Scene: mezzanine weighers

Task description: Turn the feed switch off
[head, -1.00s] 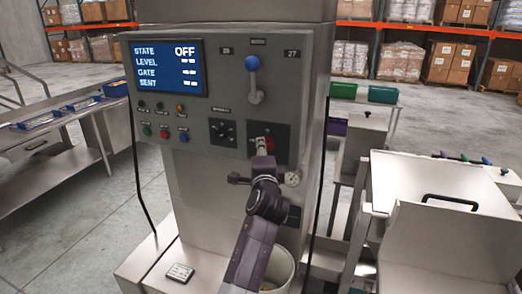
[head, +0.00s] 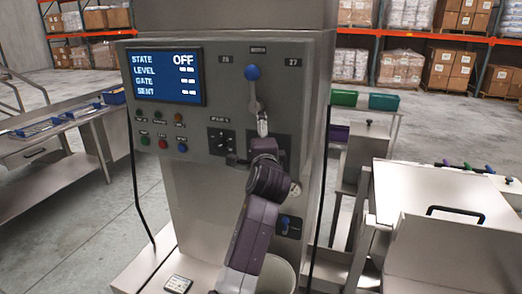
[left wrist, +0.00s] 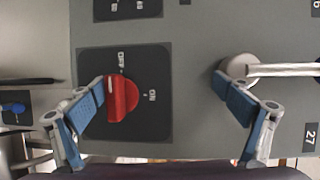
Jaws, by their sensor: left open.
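The red rotary switch (left wrist: 122,98) sits on a dark plate (left wrist: 160,122) marked OFF and ON in the left wrist view. Its white mark points towards the OFF side. My left gripper (left wrist: 160,86) is open and empty in front of the panel. One finger is close by the switch, overlapping its edge in the picture; I cannot tell whether they touch. The other finger is beside the lever's round base (left wrist: 240,68). In the head view my left gripper (head: 263,128) hides the switch. The screen (head: 166,72) reads STATE OFF. My right gripper is not in view.
A lever with a blue ball (head: 253,73) stands just above my gripper on the panel. A black dial (head: 222,142) is to its left. A small blue switch (head: 285,222) sits lower right. A steel bin (head: 420,200) stands at right, a table (head: 55,165) at left.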

